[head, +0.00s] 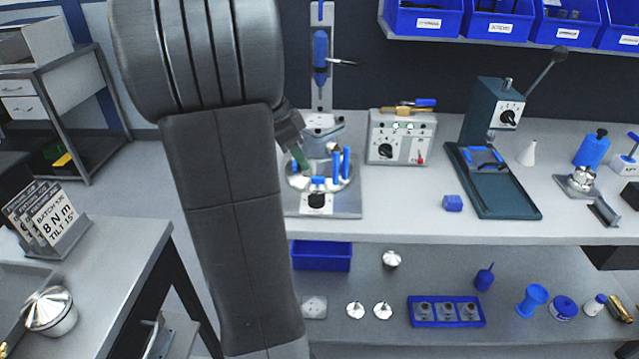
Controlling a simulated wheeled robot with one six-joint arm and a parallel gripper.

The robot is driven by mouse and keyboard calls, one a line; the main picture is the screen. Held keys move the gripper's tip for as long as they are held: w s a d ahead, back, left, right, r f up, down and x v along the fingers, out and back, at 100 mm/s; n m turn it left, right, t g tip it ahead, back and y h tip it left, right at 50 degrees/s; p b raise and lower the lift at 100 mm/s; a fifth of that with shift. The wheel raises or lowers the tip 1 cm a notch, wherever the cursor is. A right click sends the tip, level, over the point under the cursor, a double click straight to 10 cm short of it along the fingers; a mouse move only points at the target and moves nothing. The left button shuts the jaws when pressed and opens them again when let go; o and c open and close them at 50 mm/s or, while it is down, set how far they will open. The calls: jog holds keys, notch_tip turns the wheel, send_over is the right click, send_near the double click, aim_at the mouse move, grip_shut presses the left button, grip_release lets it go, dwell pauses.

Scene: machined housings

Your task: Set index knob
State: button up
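Three black dial knobs show in the head view, and I cannot tell from labels which is the index knob. One knob (317,200) is on the front of the round fixture (345,205). Another knob (386,151) is on the grey control box (415,150). A third knob (508,117) on a white dial plate is on the green lever press (482,105). My gripper (301,158) is over the left part of the fixture, above and left of its front knob. My arm partly hides it, and its finger gap is not clear.
Blue posts (341,164) stand on the fixture, just right of my gripper. A blue block (453,203) lies on the bench (400,215), with free room around it. A vertical stand (321,60) rises behind the fixture. A sign (45,218) reads 8 N m, tilt 15°.

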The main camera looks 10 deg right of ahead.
aim_at(321, 193)
jog(key=x, duration=1.2)
jog(key=shift+d+f, duration=0.1)
jog(key=shift+d, duration=0.05)
grip_shut()
